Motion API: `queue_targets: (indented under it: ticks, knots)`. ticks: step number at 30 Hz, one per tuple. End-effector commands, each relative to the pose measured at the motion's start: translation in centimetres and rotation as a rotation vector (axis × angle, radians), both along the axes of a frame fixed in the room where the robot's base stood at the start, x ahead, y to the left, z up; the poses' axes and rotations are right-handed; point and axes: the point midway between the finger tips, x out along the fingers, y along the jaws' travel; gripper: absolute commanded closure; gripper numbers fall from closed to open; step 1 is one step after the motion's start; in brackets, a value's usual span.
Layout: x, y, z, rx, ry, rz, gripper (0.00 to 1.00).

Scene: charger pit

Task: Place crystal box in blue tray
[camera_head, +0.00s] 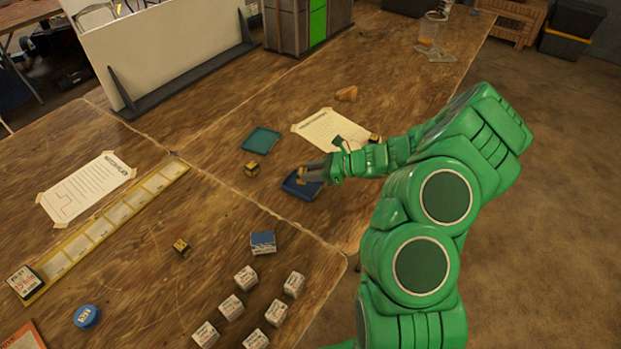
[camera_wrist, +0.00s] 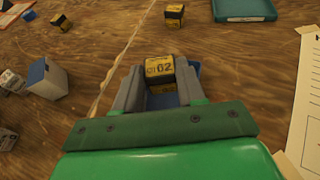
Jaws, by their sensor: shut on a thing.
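My gripper (camera_head: 310,172) is shut on a small yellow-and-black crystal box (camera_wrist: 160,70) marked 02, which shows between the fingers (camera_wrist: 158,88) in the wrist view. In the head view the held box is small and partly hidden by the fingers. The blue tray (camera_head: 293,187) lies on the table directly under my gripper. Blue parts of the tray also show behind and between the fingers in the wrist view (camera_wrist: 195,68). I cannot tell whether the box touches the tray floor.
A teal tray (camera_head: 262,139) lies behind, with another yellow-and-black box (camera_head: 252,169) near it. A third such box (camera_head: 181,247) lies further left. A blue-topped box (camera_head: 263,242) and several white boxes (camera_head: 246,278) stand in front. A paper sheet (camera_head: 330,130) lies behind my gripper.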

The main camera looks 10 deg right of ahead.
Motion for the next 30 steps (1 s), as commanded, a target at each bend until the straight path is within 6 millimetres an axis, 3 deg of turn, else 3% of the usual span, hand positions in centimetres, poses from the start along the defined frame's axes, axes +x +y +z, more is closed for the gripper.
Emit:
queue_targets:
  ticks: [8,17,29,30]
  knots:
    - [0.6,0.1,-0.9,0.001,0.002,0.001,0.9]
    - [0.5,0.1,-3.6,0.003,0.001,0.002,0.9]
    - [0.6,0.1,-4.0,0.002,0.001,0.001,0.9]
    - [0.6,0.1,-4.0,0.002,0.001,0.001,0.59]
